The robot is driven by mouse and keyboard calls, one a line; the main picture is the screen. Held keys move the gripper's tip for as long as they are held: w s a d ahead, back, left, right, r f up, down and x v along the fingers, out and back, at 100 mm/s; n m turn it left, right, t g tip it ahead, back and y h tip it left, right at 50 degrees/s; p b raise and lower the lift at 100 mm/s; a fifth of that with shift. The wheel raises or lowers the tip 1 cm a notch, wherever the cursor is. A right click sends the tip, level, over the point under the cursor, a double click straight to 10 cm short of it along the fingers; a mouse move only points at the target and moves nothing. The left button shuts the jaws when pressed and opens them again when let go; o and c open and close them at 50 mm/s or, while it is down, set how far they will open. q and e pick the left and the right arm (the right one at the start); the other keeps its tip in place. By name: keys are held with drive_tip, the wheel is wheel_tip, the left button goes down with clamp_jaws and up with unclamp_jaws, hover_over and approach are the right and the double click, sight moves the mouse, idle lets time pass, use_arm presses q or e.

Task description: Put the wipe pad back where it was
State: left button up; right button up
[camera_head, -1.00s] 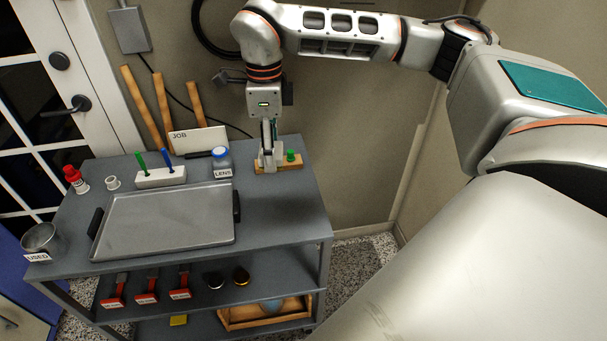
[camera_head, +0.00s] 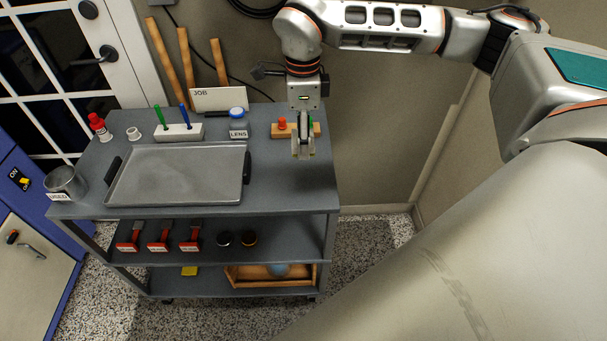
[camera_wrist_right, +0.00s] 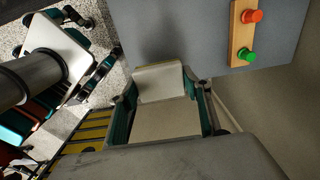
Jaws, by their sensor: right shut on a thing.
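My right gripper (camera_head: 302,152) is over the right rear part of the cart's top shelf, in front of the wooden block. It is shut on a pale, off-white pad-like piece, likely the wipe pad (camera_wrist_right: 160,82), which shows between the two fingers in the right wrist view. In the head view the fingers mostly hide this piece, so its height above the shelf is hard to judge. My left gripper is in neither view.
A wooden block (camera_head: 275,131) with a red and a green knob stands behind the gripper. A lens jar (camera_head: 238,122), a grey tray (camera_head: 180,175) and a used cup (camera_head: 65,182) share the top shelf (camera_head: 290,190). The lower shelves hold red-handled tools, a yellow piece (camera_head: 189,271) and a wooden tray (camera_head: 238,280).

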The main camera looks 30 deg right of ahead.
sight(303, 182)
wheel_tip(303, 182, down, 12)
drive_tip(key=shift+f, duration=0.25)
idle(0.3)
drive_tip(key=shift+f, duration=0.2)
drive_tip(key=o, duration=1.1)
wheel_tip(303, 182, up, 12)
drive_tip(key=shift+r, duration=0.2)
